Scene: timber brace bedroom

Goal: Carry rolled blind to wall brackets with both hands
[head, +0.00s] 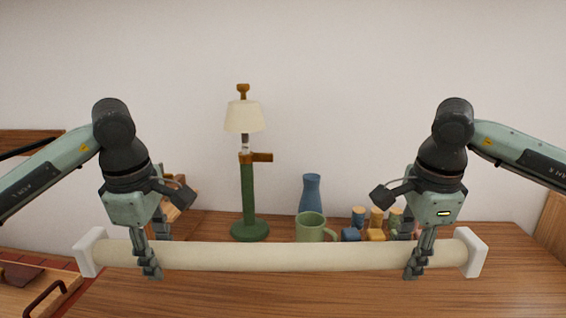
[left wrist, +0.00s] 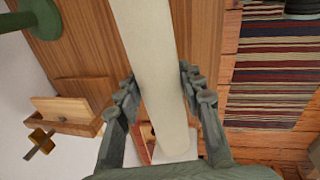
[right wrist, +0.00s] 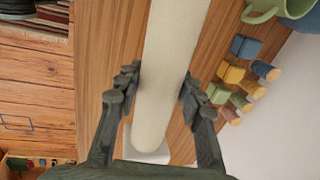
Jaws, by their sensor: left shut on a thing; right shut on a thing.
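The rolled blind (head: 280,256) is a long cream roll with white square end pieces, held roughly level across the head view above the wooden table top. My left gripper (head: 152,262) is shut on it near its left end. My right gripper (head: 415,262) is shut on it near its right end. In the left wrist view the roll (left wrist: 150,60) passes between the fingers. In the right wrist view the roll (right wrist: 172,60) also runs between the fingers. No wall brackets can be made out on the pale wall.
Behind the roll stand a green lamp (head: 248,195) with a cream shade, a green mug (head: 310,228), a blue vase (head: 311,193) and several small coloured blocks (head: 376,234). A wooden tray (head: 30,290) is at lower left. The wall above is clear. A striped rug (left wrist: 270,65) lies on the floor.

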